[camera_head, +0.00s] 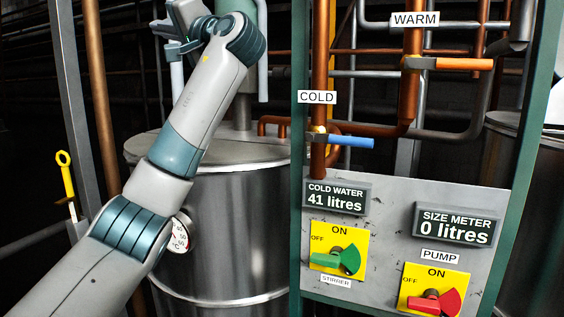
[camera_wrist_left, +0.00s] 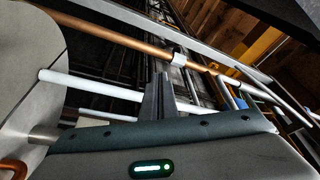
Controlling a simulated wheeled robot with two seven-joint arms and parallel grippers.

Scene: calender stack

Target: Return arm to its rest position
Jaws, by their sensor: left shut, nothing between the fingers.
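My left arm comes in from the lower left in the head view and reaches up in front of the steel tank (camera_head: 230,215). My left gripper (camera_head: 168,38) is at the top, left of the wrist, above the tank lid and apart from the panel. Its fingers are shut with nothing between them. In the left wrist view the shut fingers (camera_wrist_left: 157,97) stand up against a background of pipes. My right gripper is in neither view.
A green-framed panel right of the arm carries a green stirrer switch (camera_head: 338,260), a red pump switch (camera_head: 435,302) and displays reading 41 and 0 litres. Above are a blue-handled cold valve (camera_head: 345,141) and an orange-handled warm valve (camera_head: 455,64). A copper pipe (camera_head: 98,90) stands left.

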